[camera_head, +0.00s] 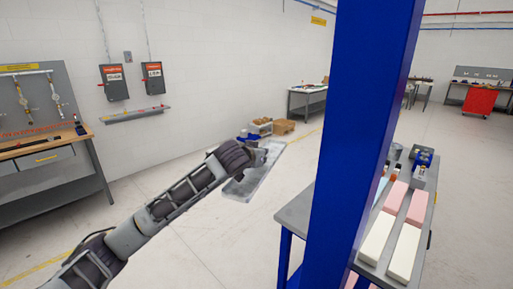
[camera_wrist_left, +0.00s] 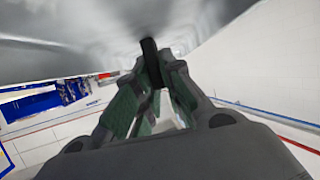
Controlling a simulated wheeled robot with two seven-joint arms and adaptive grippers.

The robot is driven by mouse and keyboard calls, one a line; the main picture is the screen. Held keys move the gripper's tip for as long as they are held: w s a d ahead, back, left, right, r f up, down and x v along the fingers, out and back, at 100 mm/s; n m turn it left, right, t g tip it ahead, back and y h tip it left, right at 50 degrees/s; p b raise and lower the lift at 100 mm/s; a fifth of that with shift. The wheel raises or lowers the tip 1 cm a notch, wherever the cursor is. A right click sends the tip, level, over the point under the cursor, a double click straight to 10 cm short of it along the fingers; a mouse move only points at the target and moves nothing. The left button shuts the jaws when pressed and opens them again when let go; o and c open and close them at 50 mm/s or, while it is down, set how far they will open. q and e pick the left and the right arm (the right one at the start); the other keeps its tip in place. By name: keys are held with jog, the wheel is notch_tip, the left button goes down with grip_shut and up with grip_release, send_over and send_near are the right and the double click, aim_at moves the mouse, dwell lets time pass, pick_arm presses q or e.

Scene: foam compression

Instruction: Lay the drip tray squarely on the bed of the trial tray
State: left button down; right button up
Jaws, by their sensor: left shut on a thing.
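The drip tray (camera_head: 252,178) is a flat, shiny grey metal tray, held in the air out past the end of my left arm, left of the blue post. My left gripper (camera_head: 262,153) is at its far end in the head view, shut on it. In the left wrist view the fingers (camera_wrist_left: 152,62) close at the tray (camera_wrist_left: 75,62), whose blurred grey surface fills the top of the picture. The exact grip on the rim is hard to see. I cannot make out the trial tray for certain. My right gripper is not in view.
A blue post (camera_head: 358,130) stands close in front and hides part of a grey-topped bench (camera_head: 296,208). Right of the post lie white foam blocks (camera_head: 405,252) and pink foam blocks (camera_head: 417,207). A wall bench (camera_head: 45,150) stands at left. Open floor lies around the held tray.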

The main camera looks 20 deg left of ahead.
pick_arm(q)
jog(key=s+d+f+p, duration=0.2)
jog(key=s+d+f, duration=0.1)
jog(key=s+f, duration=0.7)
jog(key=s+d+f+p, duration=0.1)
jog(key=s+d+f, duration=0.3)
jog(key=s+f, duration=0.6)
notch_tip(320, 180, down, 7)
jog(key=shift+r+p, duration=0.1)
jog(key=shift+p, duration=0.3)
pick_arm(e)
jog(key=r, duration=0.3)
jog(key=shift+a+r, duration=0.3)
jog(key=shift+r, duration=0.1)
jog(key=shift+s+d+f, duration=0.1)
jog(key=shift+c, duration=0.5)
